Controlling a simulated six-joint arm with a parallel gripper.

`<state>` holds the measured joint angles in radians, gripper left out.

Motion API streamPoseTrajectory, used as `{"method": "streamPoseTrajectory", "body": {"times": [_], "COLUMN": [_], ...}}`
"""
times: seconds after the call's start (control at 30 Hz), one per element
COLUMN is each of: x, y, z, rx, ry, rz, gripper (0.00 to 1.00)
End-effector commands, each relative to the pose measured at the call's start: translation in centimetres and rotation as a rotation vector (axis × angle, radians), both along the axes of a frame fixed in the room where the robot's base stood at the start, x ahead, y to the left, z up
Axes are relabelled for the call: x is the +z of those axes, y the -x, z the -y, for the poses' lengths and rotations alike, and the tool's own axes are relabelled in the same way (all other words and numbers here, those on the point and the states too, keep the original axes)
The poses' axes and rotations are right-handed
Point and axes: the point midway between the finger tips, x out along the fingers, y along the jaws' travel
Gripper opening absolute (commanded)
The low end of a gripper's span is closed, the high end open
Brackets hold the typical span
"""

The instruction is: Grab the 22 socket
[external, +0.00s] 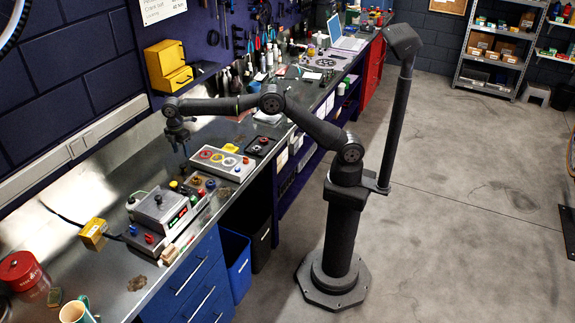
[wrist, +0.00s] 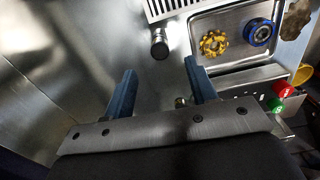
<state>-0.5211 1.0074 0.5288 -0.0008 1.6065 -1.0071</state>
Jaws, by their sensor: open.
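A dark, round metal piece with a bright face (wrist: 160,45), perhaps the 22 socket, stands on the steel bench top in the wrist view; no size marking is readable. My gripper (wrist: 160,68) is open, its two blue fingers apart with nothing between them. The metal piece lies just beyond the fingertips, about centred on the gap. In the external view my gripper (external: 180,148) points down above the bench, left of a grey panel with coloured rings (external: 222,161). I cannot make out the socket there.
In the wrist view, a metal panel with a yellow wheel (wrist: 213,43) and a blue ring (wrist: 260,32) lies right of the fingers. A grey control box (external: 160,208) stands nearer the camera in the external view. Bare bench lies left.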

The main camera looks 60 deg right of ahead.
Motion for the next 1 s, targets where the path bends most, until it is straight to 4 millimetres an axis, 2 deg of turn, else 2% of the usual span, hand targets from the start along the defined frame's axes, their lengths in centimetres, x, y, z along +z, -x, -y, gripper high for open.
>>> {"method": "streamPoseTrajectory", "body": {"times": [0.03,0.13,0.47,0.73,1.0], "x": [-1.1,-2.6,-4.9,-8.8,-9.2], "y": [0.0,0.0,-0.1,-0.2,-0.2], "z": [0.0,0.0,-0.2,-0.5,-0.5], "rx": [0.000,0.000,0.000,0.000,0.000], "ry": [0.001,0.000,0.000,-0.001,-0.002], "rz": [-0.002,-0.001,-0.001,0.000,0.002], "gripper": [0.52,0.52,0.52,0.52,0.50]}}
